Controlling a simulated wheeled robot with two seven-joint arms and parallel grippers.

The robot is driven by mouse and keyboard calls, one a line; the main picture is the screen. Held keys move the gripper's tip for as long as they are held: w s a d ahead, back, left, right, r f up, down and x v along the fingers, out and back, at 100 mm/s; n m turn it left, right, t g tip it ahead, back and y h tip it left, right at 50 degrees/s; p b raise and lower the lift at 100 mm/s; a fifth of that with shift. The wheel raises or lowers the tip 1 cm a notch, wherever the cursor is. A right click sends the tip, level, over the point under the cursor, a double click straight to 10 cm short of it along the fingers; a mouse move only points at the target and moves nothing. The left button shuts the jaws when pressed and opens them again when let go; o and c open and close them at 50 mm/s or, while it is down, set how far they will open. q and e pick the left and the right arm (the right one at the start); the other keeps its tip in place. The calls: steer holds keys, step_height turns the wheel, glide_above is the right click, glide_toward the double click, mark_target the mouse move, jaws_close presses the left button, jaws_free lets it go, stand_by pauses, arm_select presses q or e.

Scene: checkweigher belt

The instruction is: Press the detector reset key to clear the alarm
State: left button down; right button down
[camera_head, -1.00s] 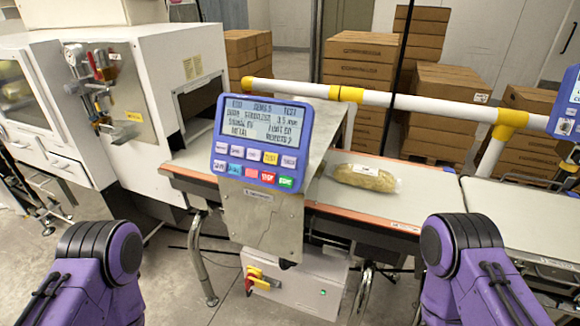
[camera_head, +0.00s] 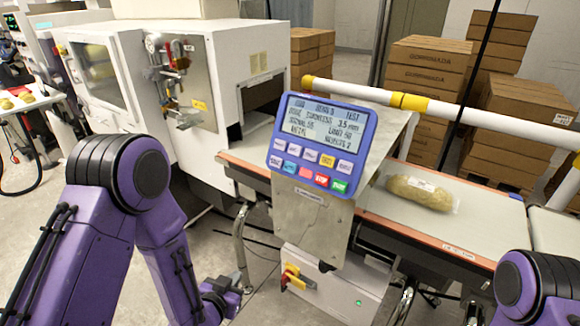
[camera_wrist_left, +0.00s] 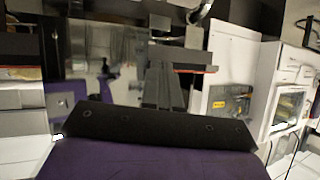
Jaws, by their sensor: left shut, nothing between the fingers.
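The upper row has white keys and a yellow key (camera_head: 327,160). The lower row includes a blue key (camera_head: 290,166), a pink key (camera_head: 305,172), a red key (camera_head: 321,180) and a green key (camera_head: 339,185). The small labels are too blurred to tell which is reset. My left gripper (camera_head: 238,281) is shut and empty, low and left of the panel, apart from it. Its fingers (camera_wrist_left: 163,75) also show in the left wrist view. My right gripper is out of view.
A bagged product (camera_head: 420,192) lies on the conveyor belt (camera_head: 375,204) right of the panel. A white-and-yellow rail (camera_head: 450,110) runs behind it. A white cabinet (camera_head: 282,285) with a red-yellow switch stands below the panel. Stacked cartons (camera_head: 425,70) stand behind.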

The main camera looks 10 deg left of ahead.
mark_target(290, 167)
arm_select(q)
steer(key=w+d+r+m+t+h, duration=0.2)
steer(key=r+m+t, duration=0.1)
steer(key=r, duration=0.6)
steer(key=w+d+r+m+t+h, duration=0.1)
steer(key=w+r+m+t+h, duration=0.1)
steer(key=r, duration=0.7)
steer(key=w+d+r+m+t+h, duration=0.2)
steer(key=w+r+m+t, duration=0.1)
steer(key=r, duration=0.7)
steer(key=shift+w+d+m+t, duration=0.35)
steer(key=shift+w+m, duration=0.2)
steer(key=shift+m, duration=0.35)
steer(key=w+d+f+b, duration=0.1)
steer(key=w+d+f, duration=0.1)
steer(key=w+f, duration=0.2)
steer(key=shift+w+d, duration=0.35)
steer(key=shift+w, duration=1.4)
steer(key=shift+f, duration=0.1)
steer(key=shift+w+f+b, duration=0.15)
steer(key=shift+w+b, duration=0.1)
steer(key=shift+b, duration=0.35)
steer(key=shift+w+d, duration=0.1)
